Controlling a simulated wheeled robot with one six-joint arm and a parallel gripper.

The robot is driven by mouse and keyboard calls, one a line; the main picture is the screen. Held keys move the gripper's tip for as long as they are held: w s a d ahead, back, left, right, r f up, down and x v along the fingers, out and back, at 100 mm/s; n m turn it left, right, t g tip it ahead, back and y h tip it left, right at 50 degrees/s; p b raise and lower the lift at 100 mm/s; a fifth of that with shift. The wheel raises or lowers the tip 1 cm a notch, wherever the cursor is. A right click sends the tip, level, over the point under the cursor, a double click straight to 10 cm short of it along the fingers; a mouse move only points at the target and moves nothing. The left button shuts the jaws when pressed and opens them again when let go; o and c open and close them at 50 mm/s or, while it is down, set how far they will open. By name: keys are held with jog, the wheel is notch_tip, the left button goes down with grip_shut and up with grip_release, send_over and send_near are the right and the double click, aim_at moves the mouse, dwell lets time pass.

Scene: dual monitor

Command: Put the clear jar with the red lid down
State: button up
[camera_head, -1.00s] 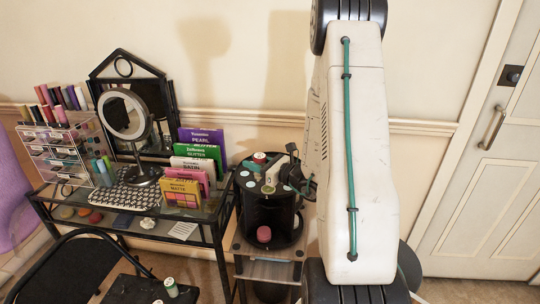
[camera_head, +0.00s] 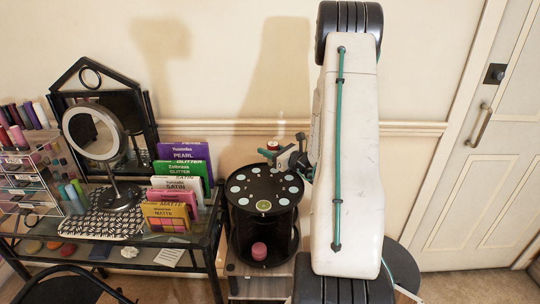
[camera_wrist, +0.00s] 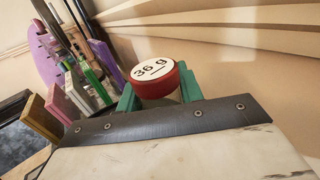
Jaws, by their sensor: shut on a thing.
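The jar with the red lid (camera_wrist: 155,78) is between the green fingers of my gripper (camera_wrist: 160,92) in the wrist view. Its lid has a white top marked "36 g"; its body is mostly hidden. In the head view, the small jar (camera_head: 273,144) shows at the tip of my gripper (camera_head: 276,155), above the back part of the round black stand (camera_head: 240,222). It appears clear of the stand's top. My gripper is shut on it.
The stand's top has several pale discs and a green-topped item (camera_head: 263,205); a pink jar (camera_head: 259,251) sits on its lower level. Left are upright palettes (camera_head: 180,152), a round mirror (camera_head: 95,133) and a glass table (camera_head: 200,240). The wall is behind.

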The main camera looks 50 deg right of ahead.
jog(key=shift+w+d, duration=0.1)
jog(key=shift+d, duration=0.15)
jog(key=f, duration=0.2)
jog(key=d+f, duration=0.1)
jog(key=shift+w+f, duration=0.3)
jog(key=shift+f, duration=0.05)
jog(key=shift+s, duration=0.1)
jog(key=shift+f, duration=0.1)
jog(key=o, duration=1)
jog(key=shift+c, duration=0.2)
